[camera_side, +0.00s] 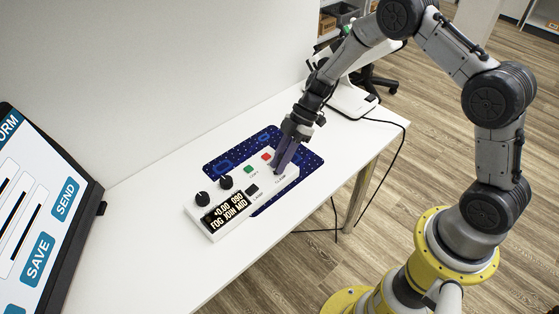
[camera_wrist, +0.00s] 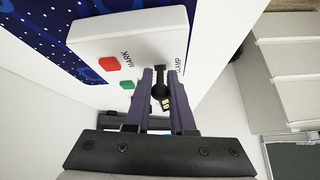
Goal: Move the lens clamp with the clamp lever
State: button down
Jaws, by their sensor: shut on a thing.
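The clamp lever (camera_wrist: 160,91) is a small dark part at the end of the white control box marked with a partly covered label ending in "AMP". My gripper (camera_wrist: 161,73) has its two dark fingers on either side of it and is shut on it. In the side view my gripper (camera_side: 277,168) points down at the right end of the white control box (camera_side: 213,229), and its fingers hide most of the lever. I cannot make out the lens clamp itself in either view.
The box carries a red button (camera_side: 267,156), a green button (camera_side: 248,169), a black button (camera_side: 252,189), black knobs (camera_side: 226,182) and a display (camera_side: 225,211). It lies partly on a blue patterned mat (camera_side: 310,160). A white device (camera_side: 352,98) stands behind; a screen (camera_side: 40,215) is at left.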

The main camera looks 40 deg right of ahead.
dwell(0.3)
jog(key=c, duration=1.1)
grip_release()
jog(key=v, duration=1.4)
jog(key=shift+f, duration=0.1)
